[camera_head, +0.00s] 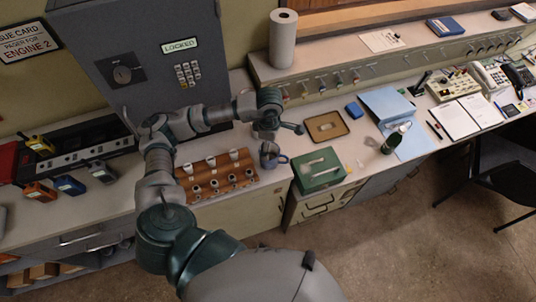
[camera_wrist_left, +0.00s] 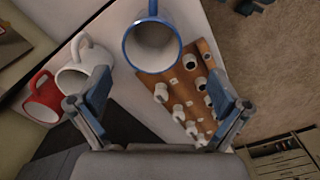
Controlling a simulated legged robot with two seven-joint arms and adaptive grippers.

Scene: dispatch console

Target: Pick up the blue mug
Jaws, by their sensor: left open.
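The blue mug (camera_head: 271,158) stands on the counter right of a wooden rack, partly under my left gripper (camera_head: 277,128). In the left wrist view the mug (camera_wrist_left: 153,46) shows from above, with a blue rim, a pale empty inside and its handle toward the top edge. My left gripper (camera_wrist_left: 157,112) is open and empty there, its two fingers spread wide. The mug lies beyond the fingertips, not between them. My right gripper is in neither view.
The wooden rack (camera_head: 190,198) holds several white pieces. A white mug (camera_wrist_left: 80,73) and a red mug (camera_wrist_left: 43,99) stand close by in the wrist view. A green box (camera_head: 318,172) is to the right. The grey locked cabinet (camera_head: 150,60) rises behind my arm.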

